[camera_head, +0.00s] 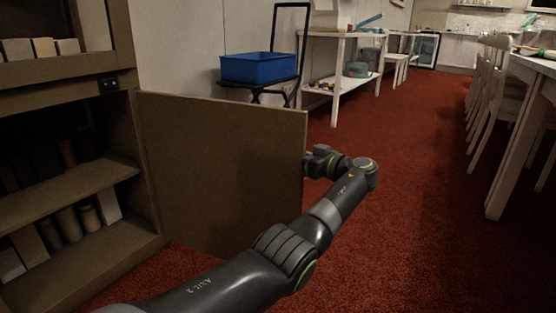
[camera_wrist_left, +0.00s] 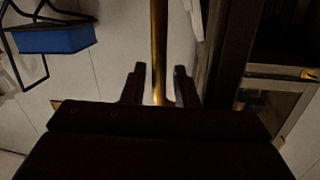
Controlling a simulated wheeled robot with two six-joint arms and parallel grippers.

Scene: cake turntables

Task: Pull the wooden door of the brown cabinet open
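The brown cabinet (camera_head: 123,48) stands at the left in the head view. Its wooden door (camera_head: 225,165) is swung wide open, showing the shelves inside. My left arm reaches past the door's free edge, and the left gripper (camera_head: 310,161) is at that edge, its fingers partly hidden behind the door. In the left wrist view the two fingers of the left gripper (camera_wrist_left: 158,85) are apart. A thin golden-brown strip, apparently the door's edge (camera_wrist_left: 159,45), runs between them with gaps on both sides. My right gripper is not in view.
The cabinet shelves (camera_head: 75,180) hold several jars and books. A blue bin (camera_head: 258,67) sits on a black cart behind the door. A white table (camera_head: 338,90) stands farther back. White chairs (camera_head: 492,85) and a long table line the right. Red carpet between is clear.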

